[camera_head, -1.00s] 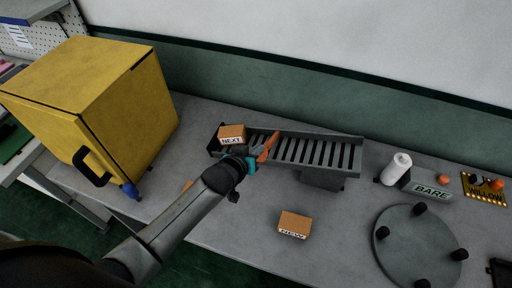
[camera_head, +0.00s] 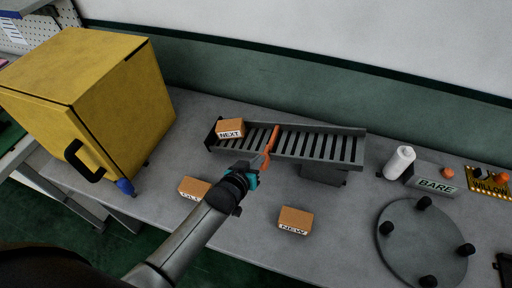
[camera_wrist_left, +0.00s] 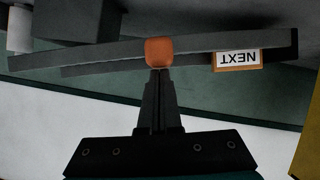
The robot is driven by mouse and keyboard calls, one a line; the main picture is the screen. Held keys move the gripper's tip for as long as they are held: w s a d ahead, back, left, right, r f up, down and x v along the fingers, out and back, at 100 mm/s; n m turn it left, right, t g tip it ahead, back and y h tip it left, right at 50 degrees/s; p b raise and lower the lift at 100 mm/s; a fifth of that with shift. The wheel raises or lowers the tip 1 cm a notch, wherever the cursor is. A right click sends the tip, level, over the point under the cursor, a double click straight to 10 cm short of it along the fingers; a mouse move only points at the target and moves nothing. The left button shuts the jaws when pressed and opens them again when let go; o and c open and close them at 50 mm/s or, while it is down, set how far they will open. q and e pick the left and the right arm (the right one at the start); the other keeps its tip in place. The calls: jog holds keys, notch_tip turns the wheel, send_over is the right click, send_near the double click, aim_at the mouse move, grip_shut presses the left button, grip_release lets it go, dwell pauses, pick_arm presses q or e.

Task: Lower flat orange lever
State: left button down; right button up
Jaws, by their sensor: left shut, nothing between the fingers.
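The flat orange lever (camera_head: 272,140) stands up across the near rail of the grey slatted chute, left of its middle. In the left wrist view its orange end (camera_wrist_left: 159,51) shows just beyond my fingertips. My left gripper (camera_head: 258,161) is shut and empty, with its tips close to the lever's near side; I cannot tell whether they touch. It also shows in the left wrist view (camera_wrist_left: 159,74), fingers together. The grey chute (camera_head: 345,133) holds a box labelled NEXT (camera_head: 230,128) at its left end. My right gripper is not in view.
Boxes labelled NEW (camera_head: 295,220) and a partly hidden one (camera_head: 192,187) lie on the grey bench. A yellow cabinet (camera_head: 125,95) stands left. A white roll (camera_head: 399,162), a BARE sign (camera_head: 435,184) and a round plate with black knobs (camera_head: 425,240) are right.

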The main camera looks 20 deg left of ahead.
pick_arm(q)
jog(key=r+p+v, duration=0.1)
jog(key=p+v, duration=0.2)
jog(key=v, duration=0.8)
jog(key=shift+a+r+p, duration=0.15)
jog(key=shift+a+p, duration=0.05)
jog(key=shift+p, duration=0.15)
